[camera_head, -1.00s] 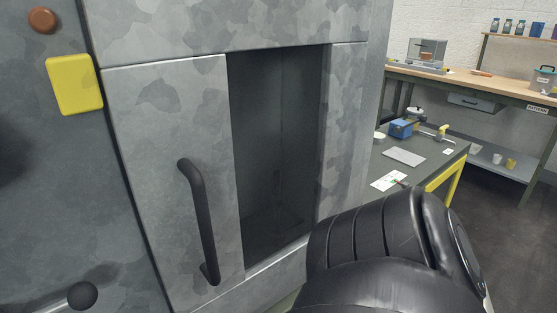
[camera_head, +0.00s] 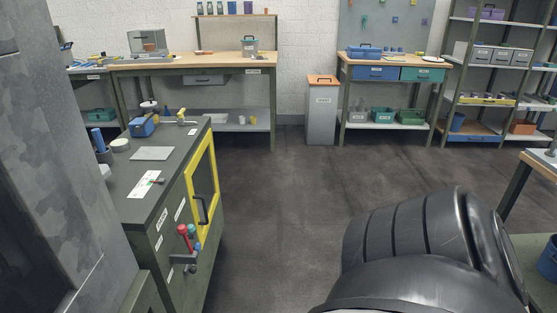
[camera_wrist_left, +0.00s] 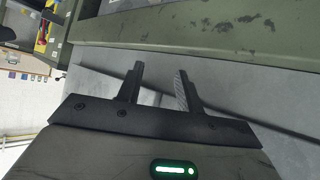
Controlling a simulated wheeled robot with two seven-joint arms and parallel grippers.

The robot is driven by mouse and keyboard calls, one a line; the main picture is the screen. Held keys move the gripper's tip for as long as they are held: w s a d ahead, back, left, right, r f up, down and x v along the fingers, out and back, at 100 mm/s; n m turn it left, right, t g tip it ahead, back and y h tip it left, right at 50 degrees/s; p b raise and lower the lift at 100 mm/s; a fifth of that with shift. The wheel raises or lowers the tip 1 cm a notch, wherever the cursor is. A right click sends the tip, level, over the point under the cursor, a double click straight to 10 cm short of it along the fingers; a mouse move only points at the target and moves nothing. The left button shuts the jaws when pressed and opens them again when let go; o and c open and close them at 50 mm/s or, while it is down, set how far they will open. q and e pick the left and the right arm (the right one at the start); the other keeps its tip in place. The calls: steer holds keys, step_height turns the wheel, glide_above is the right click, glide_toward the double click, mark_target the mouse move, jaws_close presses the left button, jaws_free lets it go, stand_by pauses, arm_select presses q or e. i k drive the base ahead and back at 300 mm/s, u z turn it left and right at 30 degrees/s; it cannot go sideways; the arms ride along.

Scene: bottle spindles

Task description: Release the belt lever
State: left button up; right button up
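I cannot tell from the frames which of these is the belt lever. My left gripper (camera_wrist_left: 159,80) shows in the left wrist view, its two fingers apart with nothing between them. A grey surface lies behind the fingers, below a worn green beam. The left gripper does not show in the head view, and neither does the right.
A grey mottled machine wall (camera_head: 45,150) fills the left edge. The yellow-framed door (camera_head: 202,180) has a black handle. A wooden-topped bench (camera_head: 190,63), a grey bin (camera_head: 321,112) and a shelf rack (camera_head: 490,98) stand at the back. The middle floor is clear.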

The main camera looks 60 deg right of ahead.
mark_target(191, 229)
steer(key=z, duration=2.75)
steer(key=i, duration=0.7)
steer(key=u, duration=2.9)
